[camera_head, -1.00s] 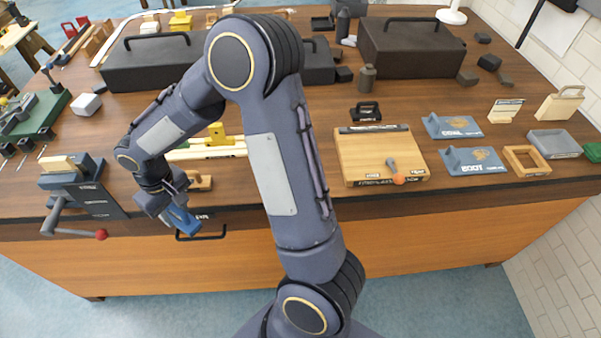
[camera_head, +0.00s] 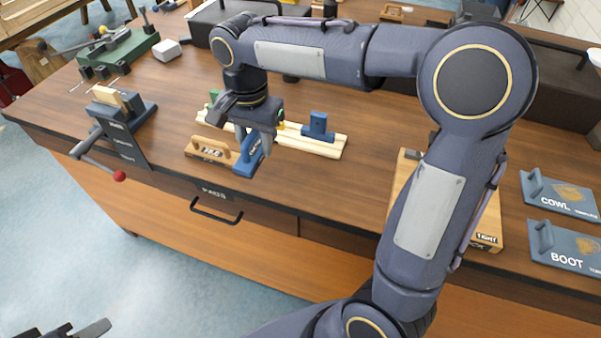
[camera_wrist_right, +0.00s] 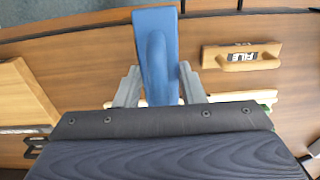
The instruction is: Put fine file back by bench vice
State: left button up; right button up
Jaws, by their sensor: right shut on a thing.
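My right gripper (camera_head: 257,138) is shut on a blue handled tool (camera_head: 249,158), with a finger on each side of its raised grip. The blue tool also shows in the wrist view (camera_wrist_right: 157,25). Its label is too small to read, so I cannot tell for sure that it is the fine file. It is at or just above the bench top. A wooden handled block labelled FILE (camera_head: 208,151) lies close beside it, to the left in the head view. The bench vice (camera_head: 117,118) is further left. My left gripper (camera_head: 78,330) is partly in view at the bottom left.
A pale wooden rail (camera_head: 290,138) with a blue block (camera_head: 318,126) lies behind the held tool. A green stand (camera_head: 120,55) and a whitish block (camera_head: 167,50) stand behind the vice. Bench top is clear between the vice and the FILE block. A drawer handle (camera_head: 215,212) projects in front.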

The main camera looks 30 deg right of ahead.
jog(key=s+d+f, duration=0.2)
jog(key=d, duration=0.3)
send_over(300, 181)
jog(key=f, duration=0.5)
jog(key=shift+w+a, duration=0.1)
jog(key=shift+a, duration=0.1)
jog(key=shift+d+f, duration=0.15)
jog(key=shift+f, duration=0.8)
jog(key=shift+d+f, duration=0.1)
jog(key=shift+f, duration=0.85)
jog(key=shift+f, duration=0.2)
jog(key=o, duration=1)
jog(key=shift+o, duration=0.2)
